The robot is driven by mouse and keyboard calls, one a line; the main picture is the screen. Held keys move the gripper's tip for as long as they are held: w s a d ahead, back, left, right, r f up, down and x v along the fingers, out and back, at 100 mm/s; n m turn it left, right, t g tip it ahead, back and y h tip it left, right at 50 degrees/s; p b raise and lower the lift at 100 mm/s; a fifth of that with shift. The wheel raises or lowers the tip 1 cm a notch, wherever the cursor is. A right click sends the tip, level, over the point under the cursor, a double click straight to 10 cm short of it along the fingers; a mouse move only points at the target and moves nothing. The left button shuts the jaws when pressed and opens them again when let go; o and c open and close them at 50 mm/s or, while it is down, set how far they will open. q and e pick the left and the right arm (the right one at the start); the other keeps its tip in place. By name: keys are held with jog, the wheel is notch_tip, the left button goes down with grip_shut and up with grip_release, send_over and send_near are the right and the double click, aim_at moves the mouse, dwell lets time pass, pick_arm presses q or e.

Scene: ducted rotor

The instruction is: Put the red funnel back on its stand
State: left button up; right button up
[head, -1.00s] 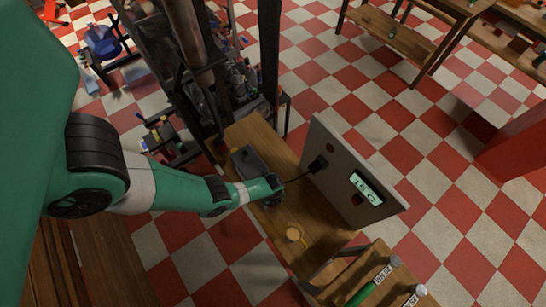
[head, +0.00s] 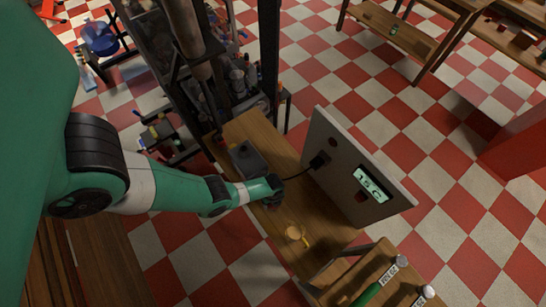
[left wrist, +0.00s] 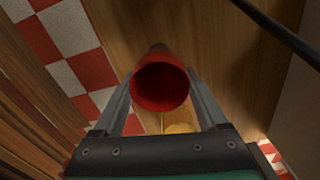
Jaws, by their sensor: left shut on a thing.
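The red funnel (left wrist: 160,87) is between the fingers of my left gripper (left wrist: 160,75) in the left wrist view, its round red opening facing the camera. The gripper is shut on it. In the head view my left gripper (head: 273,191) is over the wooden table, left of the grey panel; the funnel cannot be made out there. I cannot clearly identify the stand in either view. My right gripper is not in view.
A grey upright panel (head: 338,150) with a lit display stands on the wooden table (head: 300,270). A dark box (head: 248,160) lies behind my gripper, with a cable near the panel. A yellow round thing (head: 294,233) lies in front. Green-handled tools (head: 375,286) are at the front right.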

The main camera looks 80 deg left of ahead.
pick_arm(q)
jog(key=shift+f, duration=0.25)
jog(key=o, duration=1.3)
jog(key=shift+c, duration=0.2)
jog(key=shift+r, duration=0.15)
notch_tip(320, 180, up, 12)
jog(key=p, duration=1.1)
jog(key=shift+f+p, duration=0.2)
jog(key=shift+p, duration=0.1)
jog(key=shift+f, duration=0.1)
